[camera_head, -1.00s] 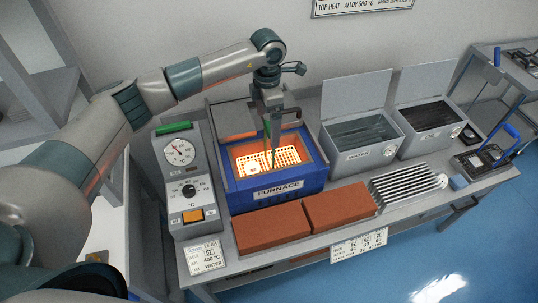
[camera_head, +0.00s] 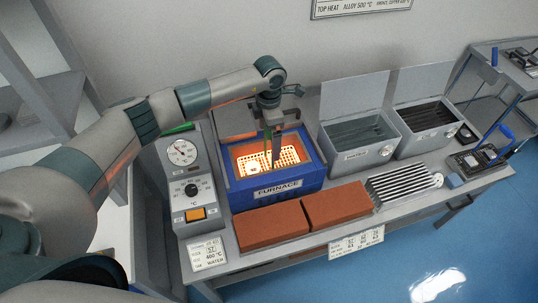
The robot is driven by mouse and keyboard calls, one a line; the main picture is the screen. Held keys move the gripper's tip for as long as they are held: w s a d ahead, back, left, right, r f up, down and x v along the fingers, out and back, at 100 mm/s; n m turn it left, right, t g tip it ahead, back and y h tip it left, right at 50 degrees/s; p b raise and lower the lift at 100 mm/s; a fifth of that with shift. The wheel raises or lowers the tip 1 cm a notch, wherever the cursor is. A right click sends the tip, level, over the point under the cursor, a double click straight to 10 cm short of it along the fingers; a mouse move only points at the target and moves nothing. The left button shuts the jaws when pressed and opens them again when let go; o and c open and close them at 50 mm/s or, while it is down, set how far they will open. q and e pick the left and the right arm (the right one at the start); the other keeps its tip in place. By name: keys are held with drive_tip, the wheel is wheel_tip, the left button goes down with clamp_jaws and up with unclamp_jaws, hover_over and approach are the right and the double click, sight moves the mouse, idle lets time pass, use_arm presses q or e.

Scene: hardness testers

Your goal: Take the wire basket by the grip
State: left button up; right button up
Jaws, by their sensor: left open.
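The wire basket (camera_head: 282,158) glows pale orange inside the open blue furnace (camera_head: 276,194). A small pale piece lies at the left of the basket. My left gripper (camera_head: 271,150) points down over the middle of the basket, its dark fingers open. The fingers cover part of the basket, and its grip cannot be made out clearly there. I cannot tell whether the fingers touch anything. My right gripper is out of view.
Two orange-brown bricks (camera_head: 271,229) lie in front of the furnace. The gauge panel (camera_head: 191,187) stands at its left. The lidded water tank (camera_head: 357,140) and a second tank (camera_head: 425,128) stand at its right, beyond a ribbed rack (camera_head: 402,183).

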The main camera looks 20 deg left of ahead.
use_arm(q)
drive_tip(key=shift+f, duration=0.4)
drive_tip(key=shift+c, duration=0.4)
drive_tip(key=c, duration=1.8)
drive_tip(key=shift+r, duration=0.1)
wheel_tip(320, 180, up, 9)
drive_tip(key=b, duration=0.3)
drive_tip(key=shift+w+b, duration=0.1)
drive_tip(key=shift+b, duration=0.3)
drive_tip(key=shift+r, duration=0.45)
